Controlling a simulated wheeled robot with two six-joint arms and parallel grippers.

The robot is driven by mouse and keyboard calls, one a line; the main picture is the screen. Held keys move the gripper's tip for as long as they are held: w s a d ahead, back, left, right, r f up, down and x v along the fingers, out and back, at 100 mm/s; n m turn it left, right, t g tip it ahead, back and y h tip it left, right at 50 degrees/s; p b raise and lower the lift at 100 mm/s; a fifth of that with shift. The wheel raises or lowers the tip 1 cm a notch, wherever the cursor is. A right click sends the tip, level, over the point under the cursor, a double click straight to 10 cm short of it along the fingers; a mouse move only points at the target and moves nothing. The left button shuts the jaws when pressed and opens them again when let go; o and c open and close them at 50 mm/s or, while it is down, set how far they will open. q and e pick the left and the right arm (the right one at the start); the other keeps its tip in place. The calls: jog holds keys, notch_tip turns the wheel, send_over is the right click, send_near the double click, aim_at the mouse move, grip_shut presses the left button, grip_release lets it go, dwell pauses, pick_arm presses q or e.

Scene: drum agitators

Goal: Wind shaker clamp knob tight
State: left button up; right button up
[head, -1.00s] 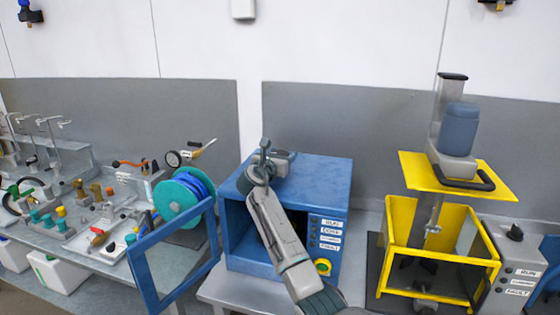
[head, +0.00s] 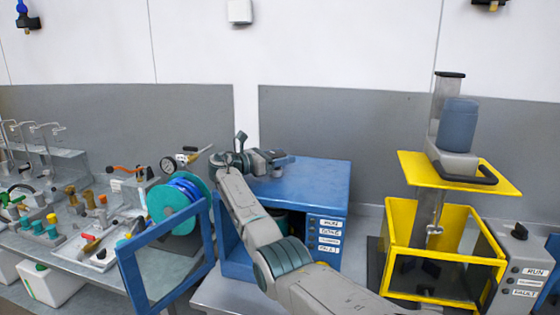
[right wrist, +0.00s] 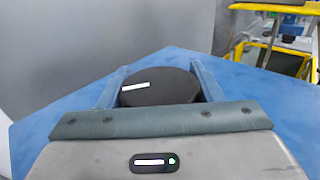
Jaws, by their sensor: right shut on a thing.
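The blue shaker box (head: 315,180) stands on the bench in the middle of the head view, its front door (head: 135,285) swung open to the left. My right gripper (head: 284,160) is over the top of the box, near its back left edge. In the right wrist view, the round black clamp knob (right wrist: 160,92) with a white mark sits between the two blue-grey fingers. My right gripper, also in that view (right wrist: 158,82), is shut on the knob. In the head view I cannot make out the knob. My left gripper is not in view.
A teal hose reel (head: 172,207) stands left of the box, beside a bench of valves and fittings. A yellow mixer frame (head: 400,270) with a raised platform stands to the right. My right arm hides part of the box's front. A grey panel (head: 340,125) is behind.

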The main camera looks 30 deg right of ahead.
jog(key=shift+f, duration=0.1)
dwell(0.5)
jog(key=o, duration=1)
jog(key=shift+c, duration=0.2)
jog(key=shift+a, duration=0.1)
jog(key=shift+a+b, duration=0.25)
jog(key=shift+b, duration=0.05)
jog(key=a+b, duration=0.1)
jog(key=a, duration=0.2)
jog(key=w+a+b, duration=0.1)
jog(key=a, duration=0.2)
jog(key=a+b, duration=0.2)
jog(key=a, duration=0.1)
jog(key=shift+w, duration=0.15)
jog(key=shift+a, duration=0.55)
